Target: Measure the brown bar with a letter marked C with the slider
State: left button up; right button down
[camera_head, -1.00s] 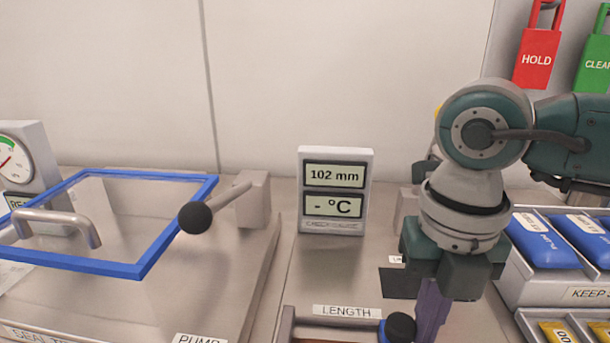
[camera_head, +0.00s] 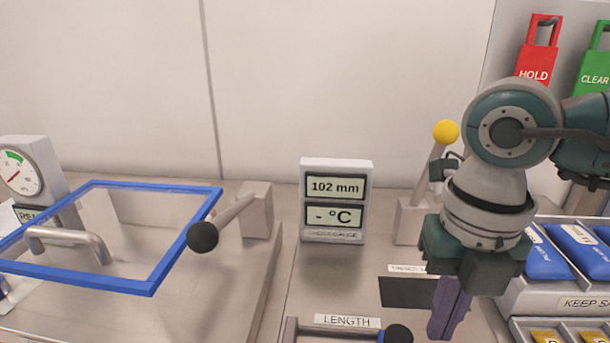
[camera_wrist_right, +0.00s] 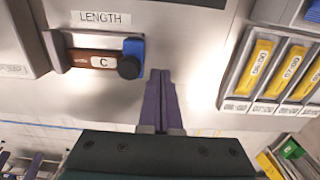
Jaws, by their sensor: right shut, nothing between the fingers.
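The brown bar marked C (camera_wrist_right: 82,59) lies in the length gauge (camera_wrist_right: 55,50) in the right wrist view. The blue slider (camera_wrist_right: 133,48) with its black knob (camera_wrist_right: 129,67) stands at the bar's right end and appears to touch it. In the head view the knob (camera_head: 398,335) shows at the bottom edge, and the bar is out of frame. The display (camera_head: 336,188) reads 102 mm, with a dash for °C. My right gripper (camera_head: 437,332) is shut and empty, to the right of the knob and apart from it. Its purple fingers (camera_wrist_right: 160,76) show in the wrist view. My left gripper is not in view.
A blue-framed clear lid (camera_head: 150,286) and a black-knobbed lever (camera_head: 203,236) are at left. A yellow-knobbed lever (camera_head: 446,132) stands behind my right arm. Trays of blue (camera_head: 585,250) and yellow packs (camera_wrist_right: 252,68) are at right. A dark pad (camera_head: 405,292) lies behind the gauge.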

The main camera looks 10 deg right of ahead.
notch_tip(320, 180, up, 5)
jog(key=p, duration=0.4)
jog(key=shift+r, duration=0.15)
